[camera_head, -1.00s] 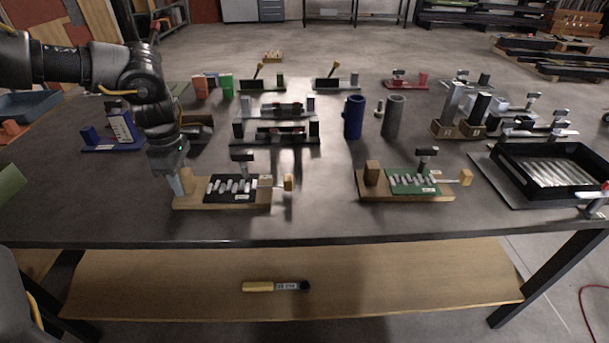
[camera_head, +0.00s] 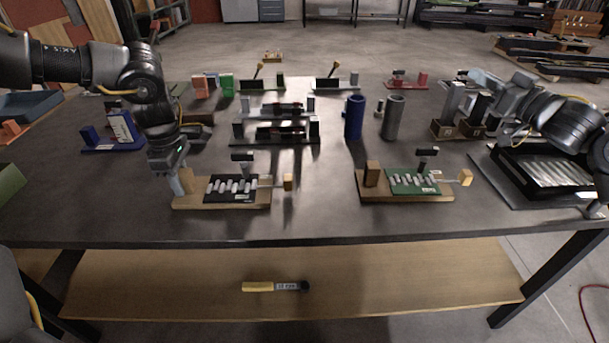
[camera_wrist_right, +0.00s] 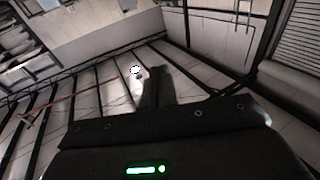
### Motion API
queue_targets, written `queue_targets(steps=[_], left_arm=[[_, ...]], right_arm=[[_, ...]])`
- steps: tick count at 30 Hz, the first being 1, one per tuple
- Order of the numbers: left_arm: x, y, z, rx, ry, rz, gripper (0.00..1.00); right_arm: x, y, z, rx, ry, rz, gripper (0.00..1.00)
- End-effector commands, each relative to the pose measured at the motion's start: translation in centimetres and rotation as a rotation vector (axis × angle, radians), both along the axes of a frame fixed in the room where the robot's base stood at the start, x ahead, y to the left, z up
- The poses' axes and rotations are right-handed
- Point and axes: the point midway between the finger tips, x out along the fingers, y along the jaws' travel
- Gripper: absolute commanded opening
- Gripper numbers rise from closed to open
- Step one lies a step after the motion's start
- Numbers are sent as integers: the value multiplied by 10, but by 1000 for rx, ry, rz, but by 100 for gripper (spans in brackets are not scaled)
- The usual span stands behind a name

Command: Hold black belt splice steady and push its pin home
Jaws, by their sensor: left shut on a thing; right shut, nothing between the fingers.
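The black belt splice (camera_head: 232,188) lies on a wooden board (camera_head: 205,206) at the front left of the table. Its pin (camera_head: 271,181) sticks out on the right and ends in a small wooden block (camera_head: 288,182). My left gripper (camera_head: 181,184) is shut on the wooden end block (camera_head: 187,181) at the board's left end; its fingers partly hide that block. My right gripper shows in the right wrist view (camera_wrist_right: 156,82), shut and empty. In the head view my right arm is raised over the table's right side, away from the black splice.
A green belt splice (camera_head: 412,182) on a similar board stands to the right. A blue cylinder (camera_head: 354,117) and a grey cylinder (camera_head: 393,118) stand behind. A black tray (camera_head: 515,178) lies under my right arm. The table between the two splice boards is clear.

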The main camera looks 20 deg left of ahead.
Motion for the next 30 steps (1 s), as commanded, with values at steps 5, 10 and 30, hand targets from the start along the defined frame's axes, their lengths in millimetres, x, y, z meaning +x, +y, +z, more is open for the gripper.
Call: queue_targets(steps=[5, 10, 30], left_arm=[[0, -1, 0, 0, 0, -1, 0], [0, 0, 0, 0, 0, -1, 0], [0, 0, 0, 0, 1, 0, 0]], right_arm=[[-60, 144, -20, -48, 371, 278, 0], [-125, 222, -60, -196, 740, 336, 0], [-193, 245, -126, -429, 1155, 54, 0]])
